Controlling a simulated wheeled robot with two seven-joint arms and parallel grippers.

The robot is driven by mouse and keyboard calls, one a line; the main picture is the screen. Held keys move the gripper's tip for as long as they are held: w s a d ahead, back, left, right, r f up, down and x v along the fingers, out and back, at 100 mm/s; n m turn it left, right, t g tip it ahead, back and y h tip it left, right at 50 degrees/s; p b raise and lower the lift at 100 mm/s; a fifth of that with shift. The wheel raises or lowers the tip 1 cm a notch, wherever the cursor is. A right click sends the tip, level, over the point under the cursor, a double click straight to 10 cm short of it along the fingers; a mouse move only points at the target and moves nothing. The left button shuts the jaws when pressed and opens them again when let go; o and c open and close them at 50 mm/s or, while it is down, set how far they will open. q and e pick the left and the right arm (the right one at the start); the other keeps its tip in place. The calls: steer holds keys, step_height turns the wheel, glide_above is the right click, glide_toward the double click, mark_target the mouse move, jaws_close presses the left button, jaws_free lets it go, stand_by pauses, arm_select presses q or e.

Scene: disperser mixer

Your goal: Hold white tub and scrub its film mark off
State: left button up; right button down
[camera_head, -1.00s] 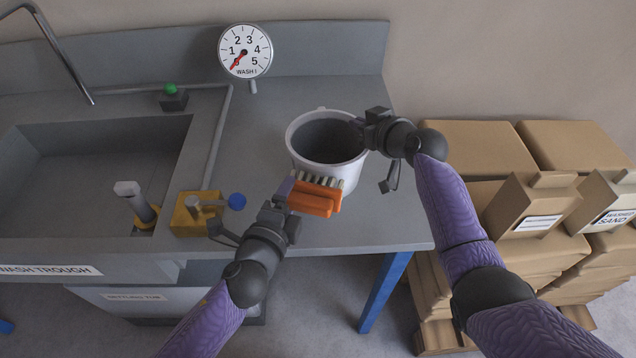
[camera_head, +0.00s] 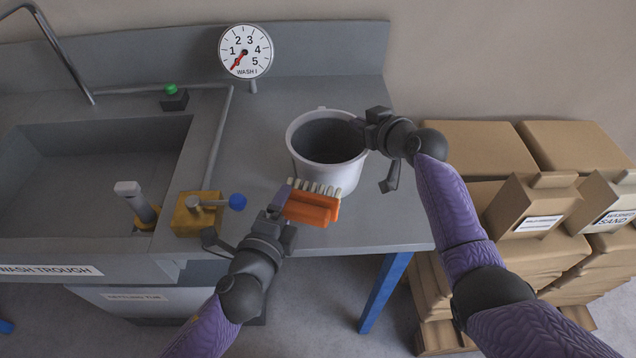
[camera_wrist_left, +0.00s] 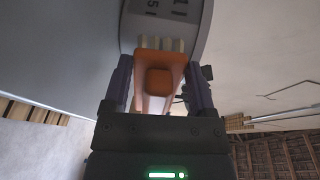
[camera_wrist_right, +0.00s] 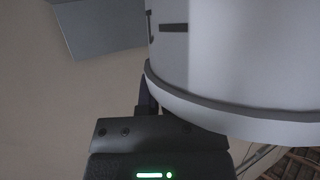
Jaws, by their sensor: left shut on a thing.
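The white tub (camera_head: 346,173) stands upright on the grey bench near its front right. Dark printed markings show on its wall in the left wrist view (camera_wrist_left: 160,12) and the right wrist view (camera_wrist_right: 215,50). No film mark can be made out. My left gripper (camera_head: 284,201) is shut on an orange brush (camera_head: 311,208) in front of the tub. Its pale bristles face the tub wall; contact is unclear. My right gripper (camera_head: 362,130) is at the tub's right rim. One finger shows beside the rim; the other is hidden, so its grip is unclear.
A sink trough (camera_head: 90,165) lies left, with a yellow valve block (camera_head: 190,219) at its front right corner. A dial gauge (camera_head: 245,51) stands behind. Stacked cardboard boxes (camera_head: 480,148) are right of the bench (camera_head: 385,225). Bench space left of the tub is clear.

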steer(key=c, duration=1.2)
jaws_free()
arm_select(q)
steer(key=s+a+r, duration=0.2)
steer(key=s+r, duration=0.3)
steer(key=r, duration=0.1)
steer(key=shift+s, duration=0.3)
arm_select(e)
steer(key=shift+r+p, duration=0.5)
steer(key=shift+r, duration=0.2)
arm_select(q)
steer(key=shift+r, duration=0.45)
arm_select(e)
steer(key=shift+f, duration=0.1)
steer(key=o, duration=0.6)
steer(key=v, duration=1.2)
steer(key=shift+d, duration=0.1)
